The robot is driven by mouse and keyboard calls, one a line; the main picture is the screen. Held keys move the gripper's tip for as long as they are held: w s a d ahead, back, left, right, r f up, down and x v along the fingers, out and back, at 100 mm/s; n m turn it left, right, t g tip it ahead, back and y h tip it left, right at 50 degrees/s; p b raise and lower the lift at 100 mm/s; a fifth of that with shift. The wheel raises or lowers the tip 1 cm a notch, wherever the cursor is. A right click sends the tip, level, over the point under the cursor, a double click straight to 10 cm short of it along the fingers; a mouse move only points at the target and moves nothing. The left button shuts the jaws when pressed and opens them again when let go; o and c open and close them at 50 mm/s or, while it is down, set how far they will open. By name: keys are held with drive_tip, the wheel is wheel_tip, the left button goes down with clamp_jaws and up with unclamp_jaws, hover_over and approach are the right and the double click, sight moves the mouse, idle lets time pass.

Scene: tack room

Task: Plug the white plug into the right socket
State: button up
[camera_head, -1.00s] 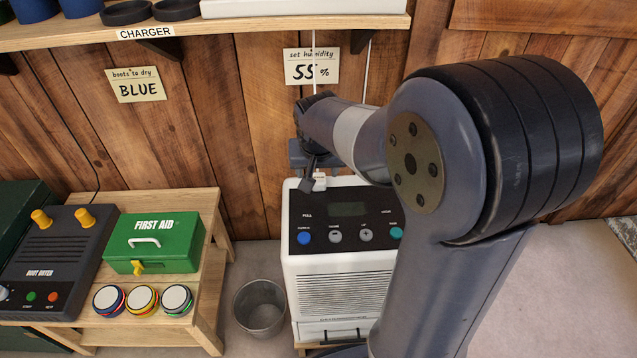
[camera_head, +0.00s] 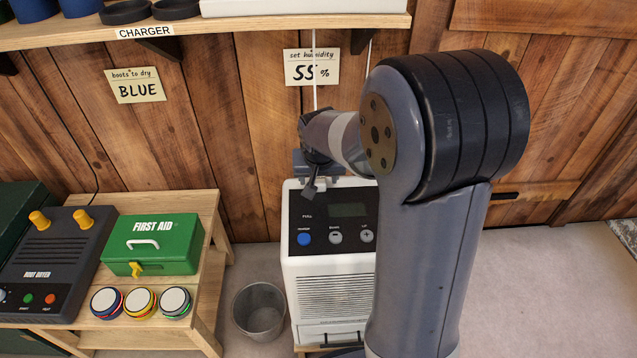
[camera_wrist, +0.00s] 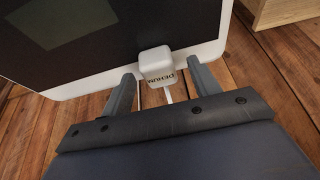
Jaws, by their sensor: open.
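The white plug (camera_wrist: 156,60), marked DEHUM, sits at the edge of the white dehumidifier's top in the wrist view, with a thin white cord running from it. My gripper (camera_wrist: 161,72) is open, with one finger on each side of the plug and gaps between. In the head view my gripper (camera_head: 318,178) is over the back edge of the dehumidifier (camera_head: 332,275), and the plug is hidden behind it. No socket can be made out in either view.
A wooden shelf (camera_head: 250,28) labelled CHARGER runs above, with a white box (camera_head: 300,7) on it. White cords hang near the humidity note (camera_head: 312,67). A metal bin (camera_head: 259,310) and a low bench with a green first aid box (camera_head: 153,244) stand left.

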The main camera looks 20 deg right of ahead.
sight(319, 180)
drive_tip(key=shift+c, duration=0.4)
drive_tip(key=c, duration=0.9)
drive_tip(key=shift+r, duration=0.1)
drive_tip(key=shift+c, duration=0.2)
wheel_tip(319, 180, up, 10)
drive_tip(key=p, duration=0.2)
